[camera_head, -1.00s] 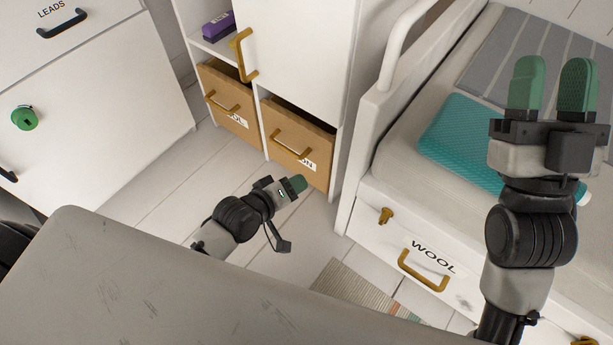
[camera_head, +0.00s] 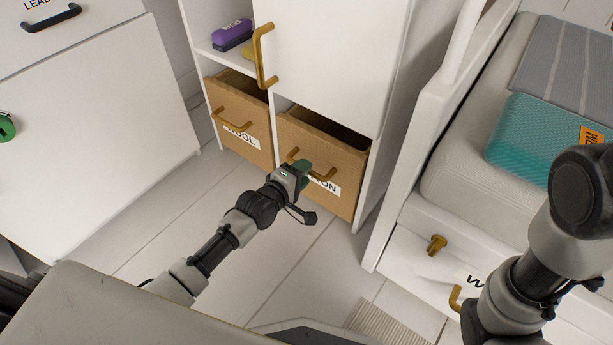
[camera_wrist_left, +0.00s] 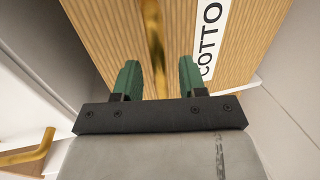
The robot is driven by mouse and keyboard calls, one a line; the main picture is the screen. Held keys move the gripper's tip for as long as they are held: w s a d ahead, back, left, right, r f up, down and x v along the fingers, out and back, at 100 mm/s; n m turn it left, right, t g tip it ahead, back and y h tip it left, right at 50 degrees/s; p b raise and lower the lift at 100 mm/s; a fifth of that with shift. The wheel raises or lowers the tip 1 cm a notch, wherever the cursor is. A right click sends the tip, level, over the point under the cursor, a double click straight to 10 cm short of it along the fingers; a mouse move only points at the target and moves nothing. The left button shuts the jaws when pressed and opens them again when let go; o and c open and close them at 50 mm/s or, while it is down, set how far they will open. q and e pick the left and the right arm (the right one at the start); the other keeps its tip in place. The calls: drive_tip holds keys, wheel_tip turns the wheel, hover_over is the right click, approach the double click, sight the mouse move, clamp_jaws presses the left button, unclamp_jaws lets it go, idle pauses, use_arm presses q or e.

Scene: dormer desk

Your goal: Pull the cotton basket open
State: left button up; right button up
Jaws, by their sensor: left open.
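The cotton basket (camera_head: 345,163) is a brown box with a brass handle (camera_head: 326,176) and a white label, in the lower right compartment of the white shelf. Its front sits at the shelf opening, with a dark gap above it. My left gripper (camera_head: 302,173) is at its front and hides part of the handle and label. In the left wrist view, my open left gripper (camera_wrist_left: 159,64) has one green finger on each side of the handle (camera_wrist_left: 153,35), beside the label (camera_wrist_left: 210,35). I cannot tell whether the fingers touch it. My right gripper is out of view.
The wool basket (camera_head: 241,118) stands left of the cotton basket. A white door (camera_head: 325,60) with a brass handle is above. A bench with a drawer (camera_head: 410,262) stands close on the right. The floor (camera_head: 160,240) in front is mostly clear.

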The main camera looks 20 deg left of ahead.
use_arm(q)
drive_tip(key=shift+b+x, duration=0.35)
drive_tip(key=shift+x, duration=0.7)
clamp_jaws()
